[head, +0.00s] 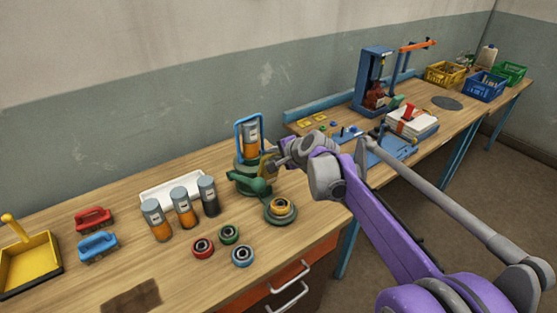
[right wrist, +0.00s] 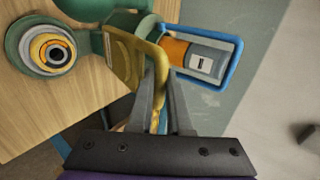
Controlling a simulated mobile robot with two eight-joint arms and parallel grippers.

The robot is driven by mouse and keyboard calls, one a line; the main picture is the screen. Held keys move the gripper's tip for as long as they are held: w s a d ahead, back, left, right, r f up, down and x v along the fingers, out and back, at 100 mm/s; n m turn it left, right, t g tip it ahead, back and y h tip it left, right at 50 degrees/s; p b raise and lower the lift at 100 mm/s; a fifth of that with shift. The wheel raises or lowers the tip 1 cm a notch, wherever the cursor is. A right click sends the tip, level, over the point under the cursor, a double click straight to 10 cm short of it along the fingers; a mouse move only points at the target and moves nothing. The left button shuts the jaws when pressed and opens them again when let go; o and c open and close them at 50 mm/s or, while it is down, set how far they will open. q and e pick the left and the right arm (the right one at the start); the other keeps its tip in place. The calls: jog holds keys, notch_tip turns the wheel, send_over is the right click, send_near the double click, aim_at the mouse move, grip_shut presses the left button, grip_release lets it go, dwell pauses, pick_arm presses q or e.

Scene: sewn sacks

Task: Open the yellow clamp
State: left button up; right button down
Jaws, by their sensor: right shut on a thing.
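The yellow clamp (right wrist: 126,60) is a bent yellow bar on the green device (head: 247,181). In the head view, only a little of the clamp (head: 267,163) shows beside my right gripper (head: 277,160). In the right wrist view, my right gripper (right wrist: 162,82) is shut on the clamp's bar, with the two fingers close together around it. A grey and orange canister (head: 251,138) stands in the blue frame (head: 238,136) on top of the device; it also shows in the wrist view (right wrist: 203,60). My left gripper is not in view.
Several canisters (head: 183,207) and a white tray (head: 168,190) stand left of the device. Rings (head: 229,234) lie in front, and a round green part with a yellow ring (head: 281,209) is close by. A blue press (head: 374,80) and crates (head: 485,88) stand farther right.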

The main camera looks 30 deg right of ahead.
jog(key=shift+w+a+r, duration=0.1)
jog(key=shift+w+r, duration=0.05)
jog(key=shift+w, duration=0.45)
jog(key=c, duration=0.8)
grip_release()
jog(key=shift+c, duration=0.2)
jog(key=v, duration=1)
jog(key=shift+s+r, duration=0.2)
jog(key=shift+s, duration=0.15)
jog(key=shift+a, duration=0.1)
jog(key=s+a+f+n+g, duration=0.1)
jog(key=s+a+f+n, duration=0.3)
jog(key=s+f, duration=0.3)
jog(key=s+a+f+n+g+h, duration=0.1)
jog(key=s+a+f+n+g, duration=0.1)
jog(key=s+a+f+n, duration=0.3)
jog(key=s+a+f+n+g, duration=0.2)
jog(key=s+a+f+n, duration=0.2)
jog(key=s+f+n, duration=0.3)
jog(key=s+f, duration=0.2)
jog(key=s, duration=0.3)
jog(key=shift+s+a+h, duration=0.2)
jog(key=shift+s+h, duration=0.1)
